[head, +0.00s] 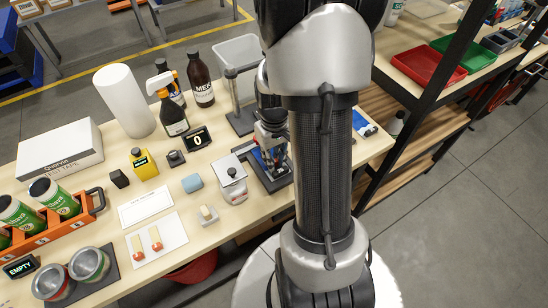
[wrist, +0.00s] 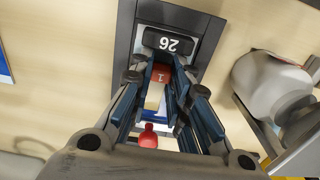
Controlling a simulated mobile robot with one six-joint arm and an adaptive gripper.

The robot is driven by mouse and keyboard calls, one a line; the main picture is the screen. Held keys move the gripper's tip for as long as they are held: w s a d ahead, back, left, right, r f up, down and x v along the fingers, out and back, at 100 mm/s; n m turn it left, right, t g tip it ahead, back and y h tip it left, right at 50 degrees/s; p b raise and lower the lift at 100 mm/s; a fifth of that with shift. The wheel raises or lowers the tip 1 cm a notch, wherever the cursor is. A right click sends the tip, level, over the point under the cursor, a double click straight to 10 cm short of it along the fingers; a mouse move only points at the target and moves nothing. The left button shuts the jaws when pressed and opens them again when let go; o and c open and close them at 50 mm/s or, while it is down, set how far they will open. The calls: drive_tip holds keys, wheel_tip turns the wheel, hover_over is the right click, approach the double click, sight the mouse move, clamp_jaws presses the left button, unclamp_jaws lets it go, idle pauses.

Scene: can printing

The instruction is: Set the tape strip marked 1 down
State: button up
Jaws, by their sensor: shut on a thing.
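The tape strip marked 1 shows in the wrist view as a red tab (wrist: 161,77) with a pale number 1. A yellowish piece (wrist: 153,98) shows just below the tab. My gripper (wrist: 160,84) is shut on the tab, with a blue finger on each side. It is over a dark-framed device (wrist: 125,45) with a light inner surface. I cannot tell whether the strip touches that surface. In the head view my gripper (head: 268,147) is over the same device (head: 281,180), partly hidden by my arm.
A second red piece (wrist: 148,137) shows lower in the wrist view. A white card (head: 174,252) carries two red-ended strips. A small white appliance (head: 232,184) stands left of the device. Bottles and a clear bin (head: 238,53) stand behind.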

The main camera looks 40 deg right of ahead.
drive_tip(key=shift+f, duration=0.2)
drive_tip(key=o, duration=0.7)
drive_tip(key=shift+r, duration=0.1)
wheel_tip(320, 180, up, 12)
drive_tip(key=r+p, duration=0.1)
drive_tip(key=p, duration=0.3)
drive_tip(key=a+r+n+t, duration=0.1)
drive_tip(key=a+r+t, duration=0.1)
drive_tip(key=a+r, duration=0.75)
drive_tip(key=s+a+r+t, duration=0.1)
drive_tip(key=s+a, duration=0.2)
drive_tip(key=s+a+r+n, duration=0.1)
drive_tip(key=s+a+r, duration=0.1)
drive_tip(key=s+a, duration=0.1)
drive_tip(key=s+a+r+t, duration=0.1)
drive_tip(key=s+a, duration=0.2)
drive_tip(key=a, duration=0.1)
drive_tip(key=shift+s+a+r+n+t, duration=0.15)
drive_tip(key=shift+a+r+n+t, duration=0.15)
drive_tip(key=shift+a+n, duration=0.1)
